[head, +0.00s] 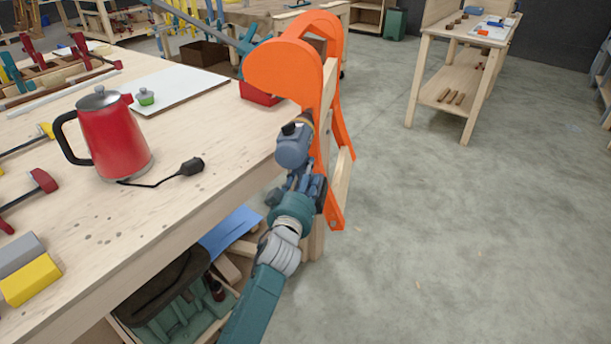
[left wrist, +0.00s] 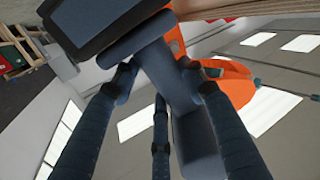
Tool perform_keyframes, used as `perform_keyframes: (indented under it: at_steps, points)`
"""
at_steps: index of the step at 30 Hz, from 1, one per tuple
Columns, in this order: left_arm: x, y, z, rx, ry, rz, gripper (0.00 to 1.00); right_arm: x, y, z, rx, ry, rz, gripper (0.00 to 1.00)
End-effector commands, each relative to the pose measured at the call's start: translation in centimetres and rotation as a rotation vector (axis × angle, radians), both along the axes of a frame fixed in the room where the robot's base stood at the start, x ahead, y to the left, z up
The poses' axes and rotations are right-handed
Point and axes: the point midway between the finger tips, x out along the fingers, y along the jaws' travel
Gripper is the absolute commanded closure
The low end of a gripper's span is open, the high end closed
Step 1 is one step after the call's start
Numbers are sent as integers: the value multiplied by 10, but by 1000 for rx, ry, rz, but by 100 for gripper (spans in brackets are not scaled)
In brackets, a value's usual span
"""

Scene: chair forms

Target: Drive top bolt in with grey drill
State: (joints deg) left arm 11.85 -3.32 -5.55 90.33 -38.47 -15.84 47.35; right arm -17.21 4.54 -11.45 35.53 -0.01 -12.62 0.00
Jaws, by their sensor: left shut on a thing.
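My left gripper (head: 303,188) is shut on the grey drill (head: 293,147) beside the table's right edge. The drill is against or very near the orange chair form (head: 285,72); I cannot tell whether they touch. In the left wrist view the fingers of my left gripper (left wrist: 160,78) close around the handle of the drill (left wrist: 152,62), with part of the orange form (left wrist: 232,82) behind it. The drill's tip and the top bolt cannot be made out. My right gripper is not in view.
The wooden workbench (head: 215,130) carries a red kettle (head: 112,138), a black plug with a cord (head: 192,166), a white board (head: 175,85) and a yellow block (head: 30,279). A green bag (head: 178,310) lies on the shelf below.

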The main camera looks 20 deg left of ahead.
Motion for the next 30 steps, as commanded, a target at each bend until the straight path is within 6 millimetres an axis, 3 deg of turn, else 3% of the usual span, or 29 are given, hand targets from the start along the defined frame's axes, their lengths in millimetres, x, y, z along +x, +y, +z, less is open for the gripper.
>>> perform_keyframes:
  at_steps: [1, 30]
  points:
    - [1, -1, 8, 1, -16, -3, 100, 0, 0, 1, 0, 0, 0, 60]
    - [9, -1, 8, 1, -16, -4, 100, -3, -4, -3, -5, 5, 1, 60]
